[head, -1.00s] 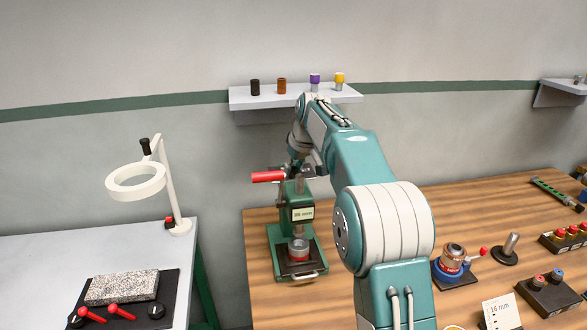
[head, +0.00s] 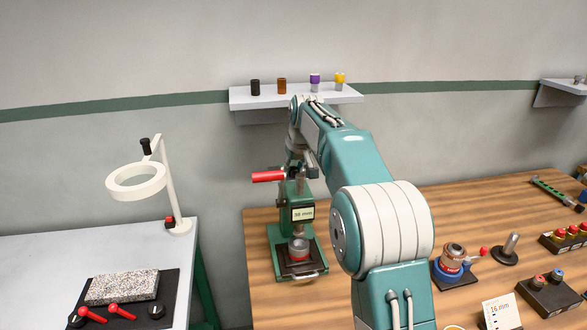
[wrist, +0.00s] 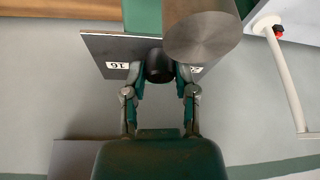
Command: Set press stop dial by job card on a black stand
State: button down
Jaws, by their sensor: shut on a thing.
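The green press (head: 298,225) stands on the wooden bench with a red handle (head: 268,176). Its small readout (head: 303,213) shows a blurred mm figure, perhaps 38. A white job card (head: 503,312) reading 16 mm is at the bottom edge; its stand is hard to make out. In the wrist view my gripper (wrist: 160,75) is shut on a black dial knob (wrist: 159,62). Behind it is a dark plate (wrist: 97,46) with an upside-down 16 label; a second label is partly hidden. In the head view the arm mostly hides the gripper at the press's top.
A metal cylinder (wrist: 203,36) is close beside the knob in the wrist view. A wall shelf (head: 245,99) with several small coloured parts is behind the arm. A blue fixture (head: 453,270) and button boxes (head: 548,290) stand right. A magnifier lamp (head: 136,181) stands left.

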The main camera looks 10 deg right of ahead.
jog(key=shift+f+m+h, duration=0.2)
jog(key=shift+m+h, duration=0.2)
jog(key=shift+m, duration=0.7)
jog(key=shift+a+m, duration=0.1)
jog(key=shift+m, duration=0.5)
jog(key=shift+c, duration=2)
grip_release()
jog(key=shift+r, duration=0.2)
jog(key=v, duration=1.1)
jog(key=shift+a+r, duration=0.3)
jog(key=shift+s, duration=0.15)
